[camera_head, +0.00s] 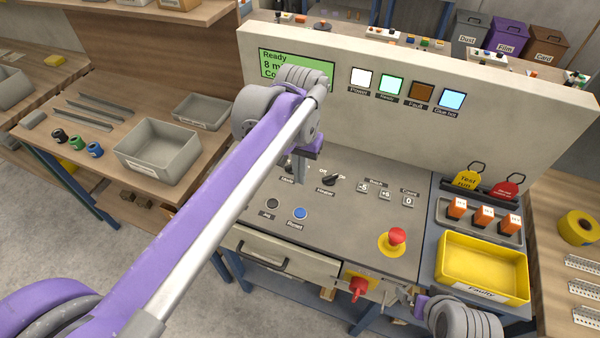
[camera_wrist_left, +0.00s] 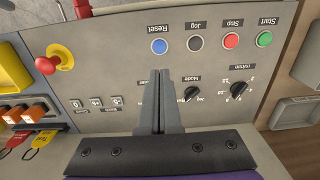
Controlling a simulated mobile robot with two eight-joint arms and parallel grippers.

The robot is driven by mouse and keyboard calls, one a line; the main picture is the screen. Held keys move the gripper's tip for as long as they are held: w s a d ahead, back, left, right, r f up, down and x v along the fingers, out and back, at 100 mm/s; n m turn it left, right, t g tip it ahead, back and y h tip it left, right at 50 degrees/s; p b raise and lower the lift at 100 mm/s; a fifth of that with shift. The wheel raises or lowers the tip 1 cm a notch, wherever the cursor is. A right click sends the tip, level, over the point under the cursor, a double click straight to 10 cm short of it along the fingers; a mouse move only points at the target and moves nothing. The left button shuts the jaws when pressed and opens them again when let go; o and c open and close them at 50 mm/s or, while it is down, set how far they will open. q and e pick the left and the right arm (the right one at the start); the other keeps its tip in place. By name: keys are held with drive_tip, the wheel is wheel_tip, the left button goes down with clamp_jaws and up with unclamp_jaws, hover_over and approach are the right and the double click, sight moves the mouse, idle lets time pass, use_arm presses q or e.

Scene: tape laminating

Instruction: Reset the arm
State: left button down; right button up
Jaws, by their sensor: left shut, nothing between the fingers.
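My left gripper (camera_head: 299,178) is shut and empty above the grey control panel (camera_head: 350,220). Its closed fingers also show in the left wrist view (camera_wrist_left: 161,85), pointing toward the button row. The blue Reset button (camera_head: 300,213) is below the fingers in the head view, with the dark Jog button (camera_head: 273,203) to its left. In the wrist view, the blue Reset button (camera_wrist_left: 159,46) is just beyond the fingertips, with red Stop (camera_wrist_left: 232,40) and green Start (camera_wrist_left: 264,39) farther right. My right gripper (camera_head: 405,297) is low at the front, small and unclear.
A green display (camera_head: 268,66) reads "Ready" and is partly covered by my left arm. A red mushroom button (camera_head: 397,236) and a red switch (camera_head: 358,287) stand at right front. A yellow Faulty tray (camera_head: 484,288) is beside the panel. A grey bin (camera_head: 157,167) is at left.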

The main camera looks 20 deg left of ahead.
idle(0.3)
use_arm(q)
drive_tip(key=s+a+f+t, duration=0.4)
drive_tip(key=s+f, duration=0.8)
drive_tip(key=s, duration=0.3)
drive_tip(key=shift+n+t, duration=0.4)
drive_tip(key=shift+t, duration=0.4)
drive_tip(key=shift+a, duration=0.1)
